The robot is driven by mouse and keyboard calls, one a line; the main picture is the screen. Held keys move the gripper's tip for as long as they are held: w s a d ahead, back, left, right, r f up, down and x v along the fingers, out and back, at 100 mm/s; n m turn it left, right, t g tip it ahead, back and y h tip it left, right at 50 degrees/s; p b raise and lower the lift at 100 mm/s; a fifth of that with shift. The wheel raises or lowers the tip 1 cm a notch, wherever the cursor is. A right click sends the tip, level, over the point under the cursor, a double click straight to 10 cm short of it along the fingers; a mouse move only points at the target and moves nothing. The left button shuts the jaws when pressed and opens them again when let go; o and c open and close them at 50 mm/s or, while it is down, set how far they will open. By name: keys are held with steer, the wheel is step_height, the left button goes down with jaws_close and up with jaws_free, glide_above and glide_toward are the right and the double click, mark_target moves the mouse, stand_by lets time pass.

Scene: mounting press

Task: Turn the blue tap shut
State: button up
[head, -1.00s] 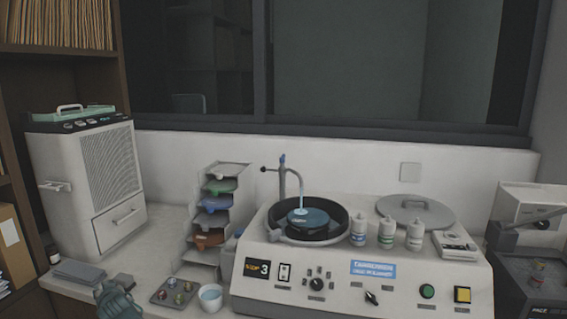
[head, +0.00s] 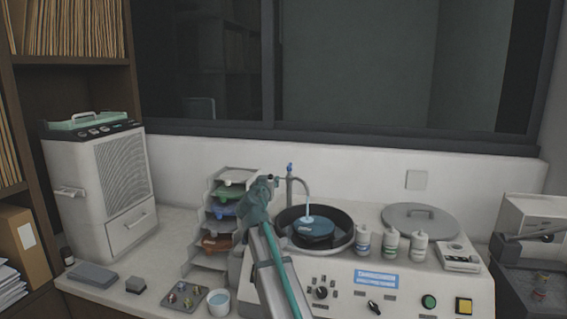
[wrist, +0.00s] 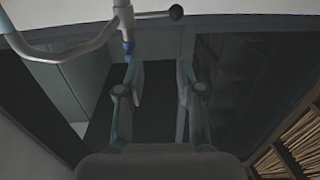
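The tap (head: 289,190) is a grey pipe with a blue top, curving over the round black basin (head: 348,222). A light blue water stream (head: 308,208) falls from its spout onto a dark blue disc (head: 313,227). A side lever with a dark ball end points left, close to my gripper (head: 266,184). In the wrist view the tap's blue part (wrist: 128,48) and the lever's dark ball (wrist: 176,12) show at the top, beyond my gripper's fingers (wrist: 160,75). The fingers are apart with nothing between them. I cannot tell whether my gripper touches the lever.
A rack of coloured trays (head: 218,215) stands just left of my gripper. White bottles (head: 390,243) and a grey lid (head: 420,220) sit right of the basin. A small tray (head: 182,299) and white cup (head: 219,301) lie at the front. The window and wall are behind the tap.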

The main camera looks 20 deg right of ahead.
mark_target(290, 164)
steer(key=s+d+r+h, duration=0.1)
steer(key=d+r, duration=0.2)
steer(key=d, duration=0.2)
steer(key=shift+m, duration=0.4)
steer(key=p+x, duration=0.1)
steer(key=x, duration=0.2)
steer(key=p+x, duration=0.1)
steer(key=x, duration=0.2)
steer(key=p+x, duration=0.2)
steer(key=x, duration=0.2)
steer(key=shift+f, duration=0.35)
jaws_close()
